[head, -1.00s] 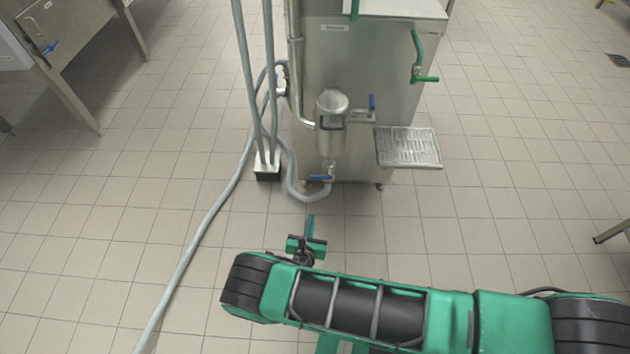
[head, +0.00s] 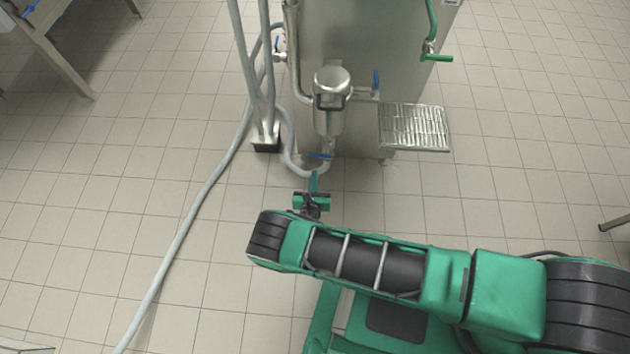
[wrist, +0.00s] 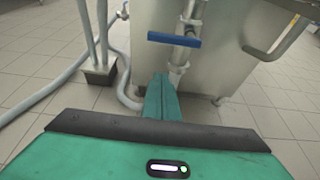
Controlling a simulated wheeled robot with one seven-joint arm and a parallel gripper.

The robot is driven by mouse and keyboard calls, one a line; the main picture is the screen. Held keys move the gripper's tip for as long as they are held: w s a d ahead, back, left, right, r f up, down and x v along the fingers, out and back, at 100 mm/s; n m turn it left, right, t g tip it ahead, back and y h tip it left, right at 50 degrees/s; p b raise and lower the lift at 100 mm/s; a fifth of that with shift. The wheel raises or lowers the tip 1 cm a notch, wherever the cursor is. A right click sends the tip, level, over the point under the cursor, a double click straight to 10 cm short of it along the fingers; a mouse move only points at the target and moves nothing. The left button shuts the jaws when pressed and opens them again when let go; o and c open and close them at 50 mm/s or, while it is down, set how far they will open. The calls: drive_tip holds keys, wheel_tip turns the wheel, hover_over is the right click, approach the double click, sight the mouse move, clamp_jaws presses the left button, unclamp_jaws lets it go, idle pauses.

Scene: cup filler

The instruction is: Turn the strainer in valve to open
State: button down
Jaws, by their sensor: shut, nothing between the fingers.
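The steel strainer (head: 329,115) hangs upright on the front of a steel machine. A blue valve handle (head: 319,156) lies crosswise on the pipe under it; a level blue handle (wrist: 174,41) shows across a vertical pipe in the wrist view. Another blue handle (head: 376,81) stands upright on the pipe right of the strainer. No label shows which is the strainer in valve. My gripper (head: 313,176) is shut and empty, its fingers just in front of and below the lower handle. In the wrist view the closed fingers (wrist: 160,82) point toward the pipe, below the handle, with no clear contact.
A steel drip grate (head: 414,128) sticks out right of the strainer. Grey hoses (head: 205,185) run left of the machine, some into a black-sided floor box (head: 266,139). A green handle (head: 437,57) is on the machine's right. The tiled floor is open at left and right.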

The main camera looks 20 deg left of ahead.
sight(320, 156)
drive_tip(key=shift+w+a+r, duration=0.2)
drive_tip(key=shift+w+r, duration=0.2)
drive_tip(key=shift+w, duration=0.3)
drive_tip(key=shift+w+a+r, duration=0.2)
drive_tip(key=shift+w+r, duration=0.2)
drive_tip(key=shift+w, duration=0.35)
drive_tip(key=shift+w+a+r, duration=0.2)
drive_tip(key=shift+w+r, duration=0.2)
drive_tip(key=shift+w, duration=0.3)
drive_tip(key=shift+a, duration=0.1)
